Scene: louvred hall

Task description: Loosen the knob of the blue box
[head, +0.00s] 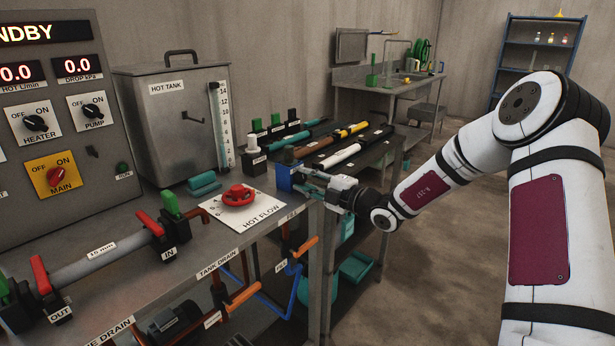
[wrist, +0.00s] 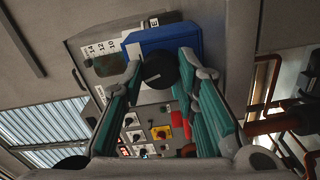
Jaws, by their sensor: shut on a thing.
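The blue box (head: 289,177) stands at the right end of the metal bench, beside the hot flow plate. In the wrist view the blue box (wrist: 168,42) fills the top middle, and its black round knob (wrist: 163,70) with a pale mark faces me. My gripper (head: 306,182) reaches the box from the right. In the wrist view the teal-lined fingers of my gripper (wrist: 163,72) are shut on the knob, one on each side. In the head view the knob is hidden by my gripper.
A red valve wheel (head: 239,195) sits on the hot flow plate just left of the box. The hot tank (head: 175,120) stands behind it. A dark side table (head: 370,152) with several coloured tubes is behind my gripper. Orange and blue pipes run below the bench edge.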

